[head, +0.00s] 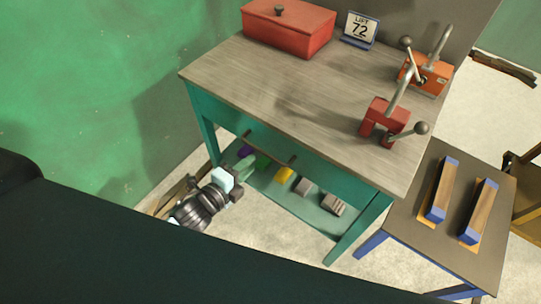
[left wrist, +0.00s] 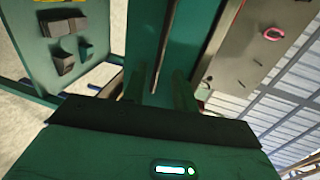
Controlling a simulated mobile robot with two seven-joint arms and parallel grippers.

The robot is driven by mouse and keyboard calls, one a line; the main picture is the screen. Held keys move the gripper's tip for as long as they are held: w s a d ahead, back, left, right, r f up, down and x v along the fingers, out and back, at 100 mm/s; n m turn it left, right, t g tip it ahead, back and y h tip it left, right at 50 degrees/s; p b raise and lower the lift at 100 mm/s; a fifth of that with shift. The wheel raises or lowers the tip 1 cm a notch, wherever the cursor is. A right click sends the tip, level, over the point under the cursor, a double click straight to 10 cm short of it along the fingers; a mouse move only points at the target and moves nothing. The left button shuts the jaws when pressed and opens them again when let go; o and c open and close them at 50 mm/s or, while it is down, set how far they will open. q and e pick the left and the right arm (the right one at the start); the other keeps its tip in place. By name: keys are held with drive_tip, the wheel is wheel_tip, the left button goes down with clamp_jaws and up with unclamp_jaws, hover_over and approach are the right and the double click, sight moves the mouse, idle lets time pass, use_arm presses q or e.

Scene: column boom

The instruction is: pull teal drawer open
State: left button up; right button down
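The teal drawer (head: 268,150) is in the front of the teal workbench, under its grey top, and looks shut. A thin bar handle (head: 270,148) runs along its front. In the left wrist view, the teal front (left wrist: 143,45) and the handle (left wrist: 165,45) lie ahead. My left gripper (head: 234,182) is in front of the bench, below and left of the handle in the head view. In the wrist view its fingers (left wrist: 150,90) stand apart, with the handle lined up between them; contact cannot be told. My right gripper is not in view.
The bench's lower shelf (head: 315,217) holds several small blocks. A red box (head: 290,25), a "LIFT 72" sign (head: 360,29) and red and orange lever devices (head: 384,118) stand on top. A low table (head: 408,221) with two blue-ended wooden blocks is at right. A green wall is at left.

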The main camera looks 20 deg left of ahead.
sight(263, 151)
use_arm(q)
drive_tip(key=shift+x, duration=3.95)
drive_tip(key=shift+a, duration=0.1)
clamp_jaws()
